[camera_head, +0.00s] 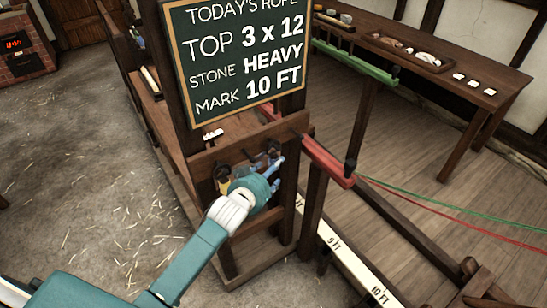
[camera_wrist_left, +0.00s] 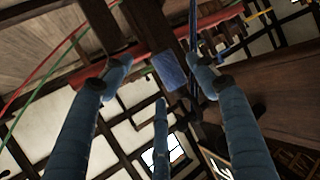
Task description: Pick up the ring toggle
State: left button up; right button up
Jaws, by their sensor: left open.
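My left gripper (camera_head: 268,163) reaches to the wooden post frame under the chalkboard in the head view. Its blue fingers are spread open. In the left wrist view the open fingers (camera_wrist_left: 158,88) stand around a small blue block (camera_wrist_left: 170,71), with no clear contact. I cannot tell for sure whether this block is the ring toggle. In the head view a small yellow piece (camera_head: 222,178) hangs on the frame left of the hand, and a dark piece (camera_head: 273,150) sits at the fingertips. The hand hides part of the frame. My right gripper is not in view.
The chalkboard (camera_head: 240,55) stands just above the hand. A red bar (camera_head: 328,160) juts out close to its right, with a green bar (camera_head: 355,62) beyond. Red and green cords run right. A marked rail (camera_head: 345,262) lies below. A side table (camera_head: 440,75) stands at the back right.

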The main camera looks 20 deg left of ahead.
pick_arm(q)
jog(key=w, duration=0.1)
jog(key=w+p, duration=0.1)
jog(key=w, duration=0.2)
jog(key=shift+f, duration=0.3)
jog(key=shift+w+d+f, duration=0.1)
jog(key=shift+w+f, duration=0.15)
jog(key=shift+w, duration=0.2)
jog(key=c, duration=1.3)
